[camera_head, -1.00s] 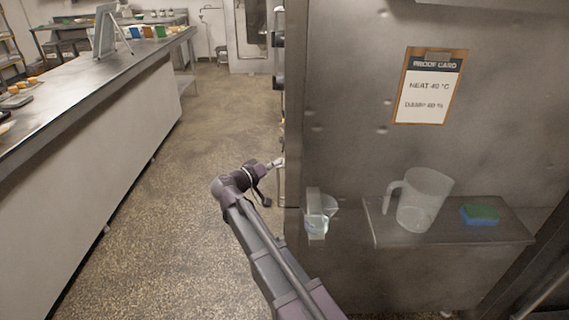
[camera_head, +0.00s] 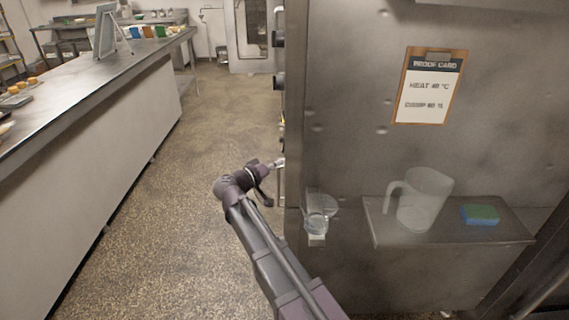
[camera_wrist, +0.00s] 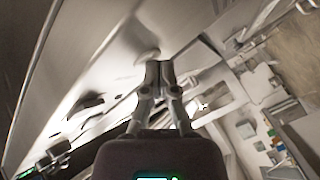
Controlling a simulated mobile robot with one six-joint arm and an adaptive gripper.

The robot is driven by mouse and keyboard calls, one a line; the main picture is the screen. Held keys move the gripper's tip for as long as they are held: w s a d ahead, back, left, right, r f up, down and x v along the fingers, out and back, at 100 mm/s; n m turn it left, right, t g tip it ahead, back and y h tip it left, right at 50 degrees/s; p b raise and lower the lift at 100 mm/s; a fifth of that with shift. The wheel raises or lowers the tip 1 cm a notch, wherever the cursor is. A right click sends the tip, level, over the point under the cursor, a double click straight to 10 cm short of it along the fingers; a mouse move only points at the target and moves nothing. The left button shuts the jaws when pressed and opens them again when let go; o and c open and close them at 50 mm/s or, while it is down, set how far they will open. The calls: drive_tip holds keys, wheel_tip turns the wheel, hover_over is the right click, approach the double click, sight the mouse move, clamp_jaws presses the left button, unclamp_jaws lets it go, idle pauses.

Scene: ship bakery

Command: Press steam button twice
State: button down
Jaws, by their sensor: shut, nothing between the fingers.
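My gripper (camera_head: 279,163) is at the edge of the large steel cabinet (camera_head: 360,150), mostly hidden by its front corner in the head view. In the wrist view my gripper (camera_wrist: 160,70) is shut and empty, its fingertips together. A pale rounded thing (camera_wrist: 146,57) shows just beyond the fingertips against a slanted metal face. I cannot tell whether it is the steam button, or whether the fingers touch it. No labelled steam button can be read in either view.
A proof card (camera_head: 429,87) hangs on the cabinet side. A shelf (camera_head: 440,238) holds a clear jug (camera_head: 424,199) and a green-blue sponge (camera_head: 480,215). A small clear cup (camera_head: 317,224) is left of it. A long counter (camera_head: 110,95) stands left; the floor between is clear.

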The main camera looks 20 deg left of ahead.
drive_tip(key=shift+a, duration=0.15)
drive_tip(key=shift+s+a, duration=0.2)
drive_tip(key=shift+a, duration=0.4)
drive_tip(key=shift+a, duration=0.15)
drive_tip(key=a, duration=0.2)
drive_tip(key=s+a, duration=0.1)
drive_tip(key=a, duration=0.1)
drive_tip(key=shift+s+a, duration=0.1)
drive_tip(key=shift+a, duration=0.15)
idle(0.4)
idle(2.0)
